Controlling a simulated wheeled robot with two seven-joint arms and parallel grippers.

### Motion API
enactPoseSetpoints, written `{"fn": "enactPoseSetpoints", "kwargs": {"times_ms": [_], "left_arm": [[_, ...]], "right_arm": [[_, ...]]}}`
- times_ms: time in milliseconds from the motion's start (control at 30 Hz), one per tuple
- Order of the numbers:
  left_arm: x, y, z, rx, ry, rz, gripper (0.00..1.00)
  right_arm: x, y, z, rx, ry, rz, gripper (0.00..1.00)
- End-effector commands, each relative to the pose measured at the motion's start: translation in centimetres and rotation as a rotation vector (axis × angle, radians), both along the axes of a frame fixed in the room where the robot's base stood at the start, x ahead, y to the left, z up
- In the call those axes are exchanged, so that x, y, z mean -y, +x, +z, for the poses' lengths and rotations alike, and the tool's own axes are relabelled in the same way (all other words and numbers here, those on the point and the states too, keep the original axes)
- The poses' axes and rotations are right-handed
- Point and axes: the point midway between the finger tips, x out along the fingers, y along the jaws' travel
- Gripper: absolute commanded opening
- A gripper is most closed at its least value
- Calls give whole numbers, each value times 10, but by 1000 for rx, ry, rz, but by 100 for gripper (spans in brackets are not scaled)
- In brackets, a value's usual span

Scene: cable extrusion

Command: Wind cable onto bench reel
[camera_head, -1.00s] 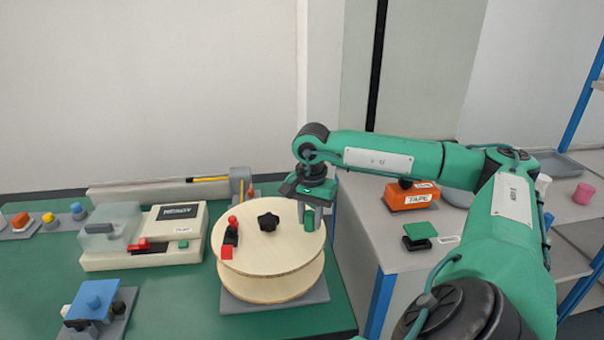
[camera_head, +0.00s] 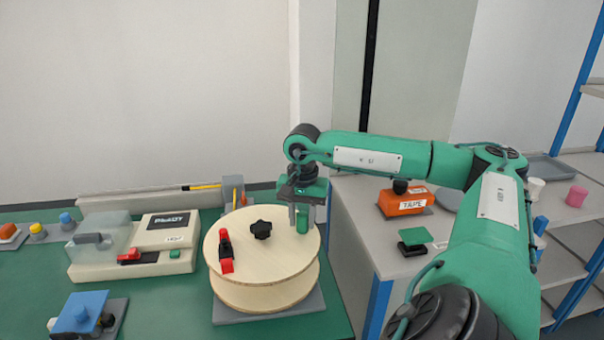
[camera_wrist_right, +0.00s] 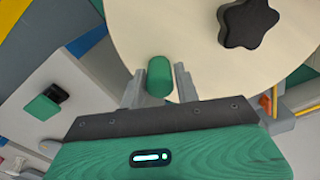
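The wooden bench reel (camera_head: 280,250) stands on a grey base on the green bench, with a black star knob (camera_head: 261,229) at its middle. A red and black clamp (camera_head: 226,252) sits on its left side. My right gripper (camera_head: 302,222) points down over the reel's right side, its fingers on either side of the upright green handle (camera_head: 303,226). In the right wrist view the fingers lie close against the handle (camera_wrist_right: 160,76). A thin yellow strand (camera_head: 203,187), possibly the cable, runs along a grey rail to a grey block (camera_head: 233,190). No cable shows on the reel. My left gripper is out of view.
A cream machine (camera_head: 165,235) with a clear cover stands left of the reel. A blue block fixture (camera_head: 83,310) is at the front left. On the grey side table stand an orange tape dispenser (camera_head: 402,201) and a green-topped pad (camera_head: 415,236).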

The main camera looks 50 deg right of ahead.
Motion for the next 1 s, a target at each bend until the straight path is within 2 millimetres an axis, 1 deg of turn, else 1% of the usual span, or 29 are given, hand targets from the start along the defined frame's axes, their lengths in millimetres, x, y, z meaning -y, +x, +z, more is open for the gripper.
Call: {"fn": "enactPoseSetpoints", "kwargs": {"times_ms": [33,67,333,467,567,700,767,800,900,1000], "left_arm": [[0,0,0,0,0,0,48],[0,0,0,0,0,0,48],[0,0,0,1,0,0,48],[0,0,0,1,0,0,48],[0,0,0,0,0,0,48],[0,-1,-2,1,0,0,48],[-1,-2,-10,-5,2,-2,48],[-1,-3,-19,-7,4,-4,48],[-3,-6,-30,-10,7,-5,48],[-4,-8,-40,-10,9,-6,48]], "right_arm": [[0,0,0,0,0,0,42],[0,0,0,0,0,0,48],[0,0,0,-1,0,0,48],[0,0,7,0,1,0,48],[0,0,22,2,1,0,48],[0,0,54,3,1,1,48],[0,1,70,4,3,1,48],[0,0,79,4,3,1,48],[0,0,101,4,3,2,48],[0,0,119,2,2,2,48]]}}
